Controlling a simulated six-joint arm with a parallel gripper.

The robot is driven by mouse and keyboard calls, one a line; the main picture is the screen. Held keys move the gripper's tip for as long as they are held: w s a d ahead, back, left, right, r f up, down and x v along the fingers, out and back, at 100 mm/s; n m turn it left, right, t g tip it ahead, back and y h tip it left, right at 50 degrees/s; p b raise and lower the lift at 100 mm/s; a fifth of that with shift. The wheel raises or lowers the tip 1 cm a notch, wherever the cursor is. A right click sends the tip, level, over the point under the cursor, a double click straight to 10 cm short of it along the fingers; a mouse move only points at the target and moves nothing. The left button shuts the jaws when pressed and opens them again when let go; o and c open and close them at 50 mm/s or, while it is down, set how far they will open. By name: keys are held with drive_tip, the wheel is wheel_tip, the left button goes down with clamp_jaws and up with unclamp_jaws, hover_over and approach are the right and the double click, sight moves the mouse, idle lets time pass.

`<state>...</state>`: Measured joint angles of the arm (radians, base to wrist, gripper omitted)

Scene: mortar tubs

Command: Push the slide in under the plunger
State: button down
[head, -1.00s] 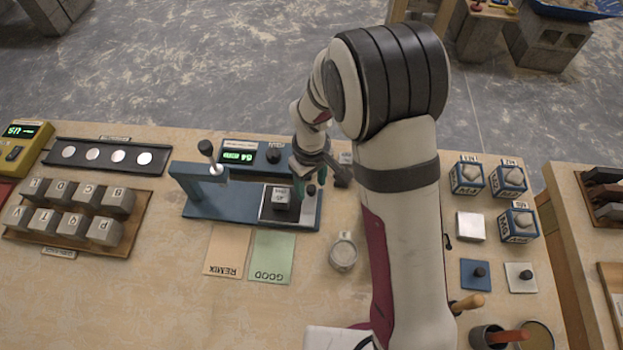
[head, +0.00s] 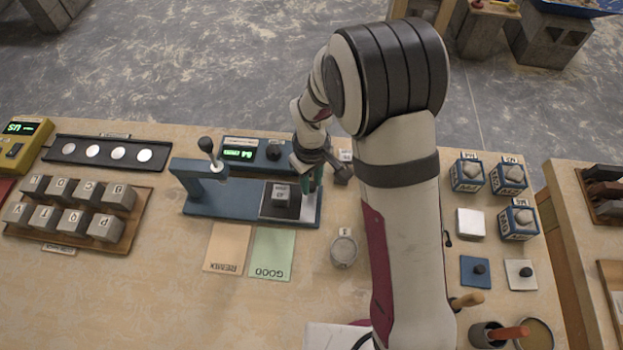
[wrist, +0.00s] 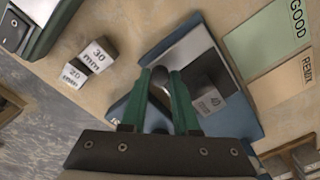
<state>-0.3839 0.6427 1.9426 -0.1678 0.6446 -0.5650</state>
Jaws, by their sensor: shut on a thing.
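The plunger (head: 214,166) hangs from the blue post at the base's left end, apart from the slide and cube. My gripper (head: 315,181) is at the slide's right end. In the wrist view my gripper (wrist: 160,78) has its green fingers shut on the slide's dark knob (wrist: 158,96), which they partly hide.
A digital readout box (head: 252,154) stands behind the base. The REMIX card (head: 228,249) and GOOD card (head: 271,254) lie in front, with a round pot (head: 343,248) to their right. Small blocks (wrist: 98,55) lie beside the base. The base between plunger and slide is clear.

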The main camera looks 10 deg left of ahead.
idle(0.9)
drive_tip(key=a, duration=0.8)
drive_tip(key=shift+a, duration=0.2)
drive_tip(key=c, duration=0.7)
unclamp_jaws()
drive_tip(key=shift+o, duration=0.2)
wheel_tip(320, 180, up, 16)
